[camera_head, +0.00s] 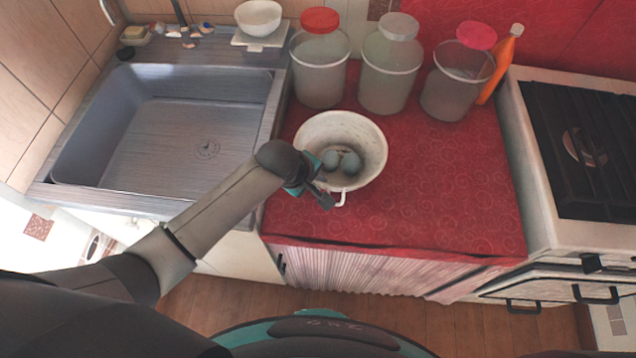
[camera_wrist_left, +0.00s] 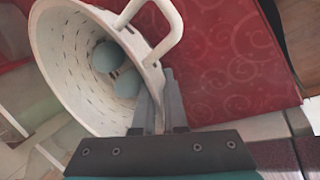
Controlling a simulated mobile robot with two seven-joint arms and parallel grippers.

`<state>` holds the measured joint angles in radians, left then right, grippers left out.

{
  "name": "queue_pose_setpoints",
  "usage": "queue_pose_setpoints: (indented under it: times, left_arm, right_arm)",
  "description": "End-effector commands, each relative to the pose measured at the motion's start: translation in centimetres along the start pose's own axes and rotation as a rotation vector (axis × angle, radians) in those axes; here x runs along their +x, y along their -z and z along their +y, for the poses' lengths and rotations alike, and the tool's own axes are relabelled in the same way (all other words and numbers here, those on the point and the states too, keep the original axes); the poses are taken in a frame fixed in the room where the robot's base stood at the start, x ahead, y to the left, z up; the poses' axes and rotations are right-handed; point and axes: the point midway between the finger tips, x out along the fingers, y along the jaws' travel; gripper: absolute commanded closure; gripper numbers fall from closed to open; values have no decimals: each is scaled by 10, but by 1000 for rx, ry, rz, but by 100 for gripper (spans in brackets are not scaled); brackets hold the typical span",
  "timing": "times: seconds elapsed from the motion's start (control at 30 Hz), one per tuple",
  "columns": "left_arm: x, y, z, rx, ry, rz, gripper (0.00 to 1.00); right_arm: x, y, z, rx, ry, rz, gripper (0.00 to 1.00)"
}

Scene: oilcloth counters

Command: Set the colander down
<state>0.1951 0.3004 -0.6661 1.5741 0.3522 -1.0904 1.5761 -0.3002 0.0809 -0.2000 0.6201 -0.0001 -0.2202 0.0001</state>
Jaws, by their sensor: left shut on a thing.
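The white colander (camera_head: 366,135) is over the red counter, to the right of the sink, with its open top upward. Several small holes show in its wall in the left wrist view (camera_wrist_left: 60,62). Rounded blue-grey things (camera_head: 350,162) lie inside it. My left gripper (camera_head: 325,192) is at its near left edge; in the left wrist view the fingers (camera_wrist_left: 160,112) are shut on the colander's rim beside a white loop handle (camera_wrist_left: 165,22). Whether its base touches the counter I cannot tell. My right gripper is not in view.
Three lidded jars (camera_head: 320,72) and an orange bottle (camera_head: 499,66) stand behind on the red oilcloth counter (camera_head: 440,190). The sink (camera_head: 165,130) is left, the stove (camera_head: 590,150) right. A white bowl (camera_head: 258,18) sits on a scale (camera_head: 258,42). The counter right of the colander is clear.

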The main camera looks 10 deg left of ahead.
Motion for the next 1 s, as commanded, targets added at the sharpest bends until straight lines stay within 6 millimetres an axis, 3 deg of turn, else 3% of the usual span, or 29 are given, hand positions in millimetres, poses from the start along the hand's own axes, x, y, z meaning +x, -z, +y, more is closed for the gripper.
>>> queue_pose_setpoints:
  times: [0.43, 0.47, 0.7, 1.0]
  left_arm:
    - [8, 0, -3, 0, -4, -1, 100]
    - [9, 0, -4, 0, -1, -1, 89]
    - [8, 0, -4, 0, -1, 0, 62]
    - [7, 0, -3, 1, -2, 0, 60]
  right_arm:
    - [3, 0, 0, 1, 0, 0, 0]
    - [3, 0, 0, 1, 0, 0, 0]
    - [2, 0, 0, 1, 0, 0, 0]
    - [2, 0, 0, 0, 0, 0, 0]
